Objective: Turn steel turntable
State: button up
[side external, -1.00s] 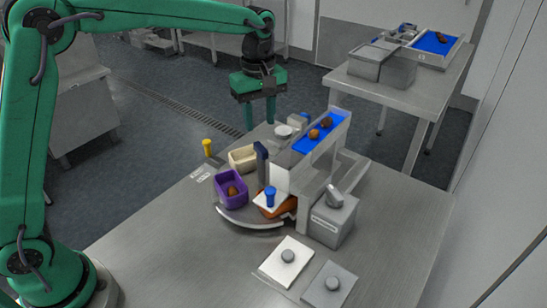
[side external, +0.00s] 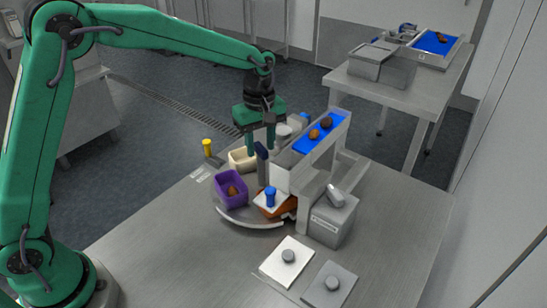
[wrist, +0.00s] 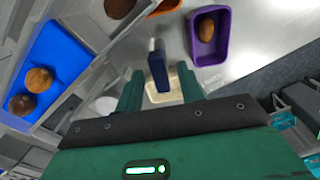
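The steel turntable (side external: 250,223) lies on the table below the chute. It carries a purple bin (side external: 230,196) holding a brown date, a cream bin (side external: 238,160) and an orange bin (side external: 284,209), partly hidden. A dark blue upright handle (side external: 262,172) stands among the bins. My gripper (side external: 261,151) is low over the handle's top with its fingers apart. In the wrist view the handle (wrist: 158,70) shows in line with the gap between my open fingers. I cannot tell whether either finger touches it.
A blue chute (side external: 318,135) with two dates rises right of my gripper. A steel box (side external: 330,224) with a lever stands at the right. A yellow-topped peg (side external: 207,148) is at the left. White and grey pads (side external: 287,270) lie in front. The table's front left is clear.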

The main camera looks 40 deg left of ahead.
grip_shut()
jog(key=shift+n, duration=2.4)
grip_release()
jog(key=shift+r, duration=0.1)
